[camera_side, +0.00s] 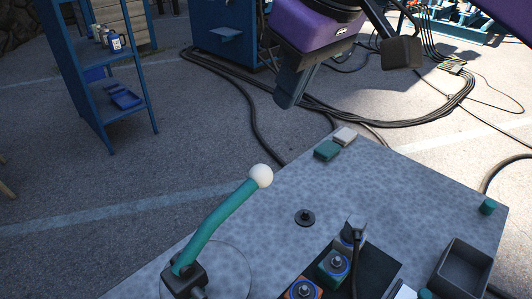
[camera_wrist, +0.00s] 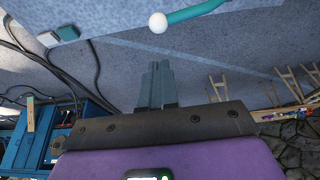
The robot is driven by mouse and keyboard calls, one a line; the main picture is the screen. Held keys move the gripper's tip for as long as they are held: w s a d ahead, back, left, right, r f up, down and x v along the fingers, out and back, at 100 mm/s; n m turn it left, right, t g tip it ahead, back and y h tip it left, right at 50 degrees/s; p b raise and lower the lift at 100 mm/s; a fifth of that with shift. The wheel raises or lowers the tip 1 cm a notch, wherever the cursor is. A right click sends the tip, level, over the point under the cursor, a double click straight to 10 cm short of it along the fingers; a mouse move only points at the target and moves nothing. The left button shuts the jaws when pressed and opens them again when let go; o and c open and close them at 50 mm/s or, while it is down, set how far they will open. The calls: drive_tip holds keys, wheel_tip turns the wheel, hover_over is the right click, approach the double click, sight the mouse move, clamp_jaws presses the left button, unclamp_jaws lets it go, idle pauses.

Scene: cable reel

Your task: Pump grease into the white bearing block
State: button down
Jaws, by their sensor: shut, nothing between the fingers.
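A teal pump lever (camera_side: 215,226) with a white ball knob (camera_side: 261,176) rises at a slant from a dark pivot (camera_side: 187,280) on the table. The ball (camera_wrist: 158,22) and part of the lever (camera_wrist: 195,10) also show in the wrist view. A row of bearing blocks includes a green one (camera_side: 335,266), an orange one (camera_side: 303,290) and a pale one (camera_side: 346,241), probably the white block. A grey coupler (camera_side: 355,226) with a black hose sits at the pale block's top. My gripper (camera_side: 286,100) is shut and empty, above and beyond the ball, apart from it; its fingers (camera_wrist: 160,66) point toward the ball's side.
A teal block (camera_side: 327,150) and a whitish block (camera_side: 345,136) lie at the far table edge. A grey open bin (camera_side: 462,270) and a small green cylinder (camera_side: 487,206) are at the right. A black knob (camera_side: 304,217) stands mid-table. Blue shelving (camera_side: 105,60) and floor cables lie beyond.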

sight(262, 167)
drive_tip(key=shift+f, duration=0.1)
drive_tip(key=x, duration=1.4)
drive_tip(key=shift+s+d, duration=0.15)
drive_tip(key=shift+d, duration=0.05)
drive_tip(key=shift+f, duration=0.1)
